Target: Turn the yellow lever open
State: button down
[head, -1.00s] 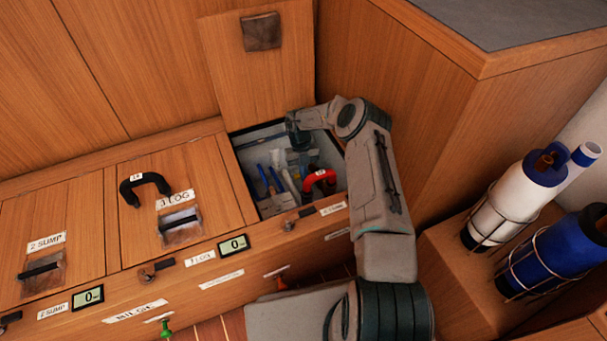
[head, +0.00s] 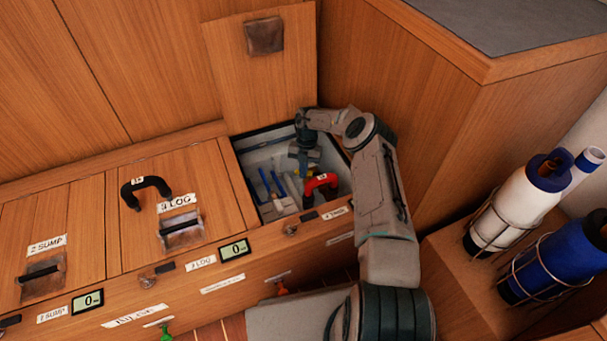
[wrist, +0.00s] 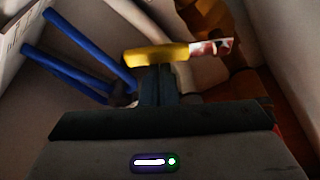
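The yellow lever (wrist: 155,55) shows in the wrist view inside an open locker, lying crosswise just beyond my fingertips with a metal and reddish part at its right end. My gripper (wrist: 159,76) has its two dark fingers close together, and they look shut. The tips are at the lever's near side; whether they touch it I cannot tell. In the head view my gripper (head: 304,165) reaches down into the open locker (head: 243,157), and I cannot make out the lever there.
Blue-handled tools (wrist: 88,50) lie left of my fingers. A red handle (head: 321,183) stands at the locker's front right. The raised lid (head: 262,80) leans behind. A closed lid with a black handle (head: 146,188) is to the left. Bottles (head: 515,210) stand in racks at right.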

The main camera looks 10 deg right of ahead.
jog(key=shift+w+d+b, duration=0.1)
jog(key=shift+w+b, duration=0.25)
jog(key=shift+w, duration=0.4)
jog(key=shift+w+d, duration=0.1)
jog(key=shift+d, duration=0.15)
jog(key=shift+r, duration=0.1)
